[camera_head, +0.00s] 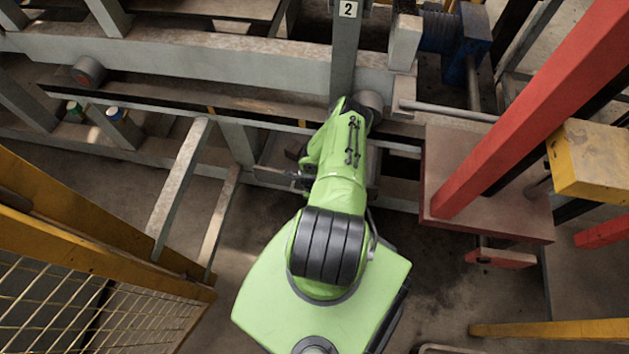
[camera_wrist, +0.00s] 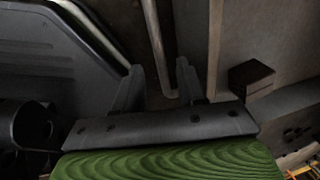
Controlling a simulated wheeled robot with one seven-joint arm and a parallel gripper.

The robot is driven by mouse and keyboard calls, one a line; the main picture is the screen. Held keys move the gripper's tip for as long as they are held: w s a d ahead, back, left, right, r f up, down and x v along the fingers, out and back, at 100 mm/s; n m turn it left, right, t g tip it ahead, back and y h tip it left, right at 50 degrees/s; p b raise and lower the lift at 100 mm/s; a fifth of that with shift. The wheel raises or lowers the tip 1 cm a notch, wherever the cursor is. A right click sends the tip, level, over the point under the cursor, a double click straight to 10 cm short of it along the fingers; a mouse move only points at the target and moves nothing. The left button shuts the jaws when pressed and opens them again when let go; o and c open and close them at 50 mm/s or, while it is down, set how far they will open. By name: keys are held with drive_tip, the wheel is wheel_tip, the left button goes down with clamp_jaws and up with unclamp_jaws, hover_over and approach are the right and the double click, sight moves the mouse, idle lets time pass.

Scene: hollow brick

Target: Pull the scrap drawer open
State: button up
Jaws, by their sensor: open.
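My gripper (camera_wrist: 160,78) is open in the wrist view, with its two dark fingers apart and nothing gripped. A pale metal bar (camera_wrist: 157,38) shows beyond the fingertips, in line with the gap between them. I cannot tell whether it is the handle of the scrap drawer, or how far off it is. In the head view my green arm reaches to the grey machine frame (camera_head: 190,62) and hides most of what lies at its end. The scrap drawer cannot be clearly made out in either view.
A brown plate with a red post (camera_head: 485,175) stands right of my arm. A yellow frame with mesh (camera_head: 95,245) is at the lower left. Grey rails (camera_head: 180,190) slope down left of my arm. A small dark brown block (camera_wrist: 250,76) shows right of the fingers in the wrist view.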

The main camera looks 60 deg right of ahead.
drive_tip(key=f, duration=0.1)
drive_tip(key=f+b, duration=0.1)
drive_tip(key=f, duration=0.1)
drive_tip(key=shift+w+d, duration=0.1)
drive_tip(key=shift+d, duration=0.2)
drive_tip(key=shift+r, duration=0.1)
clamp_jaws()
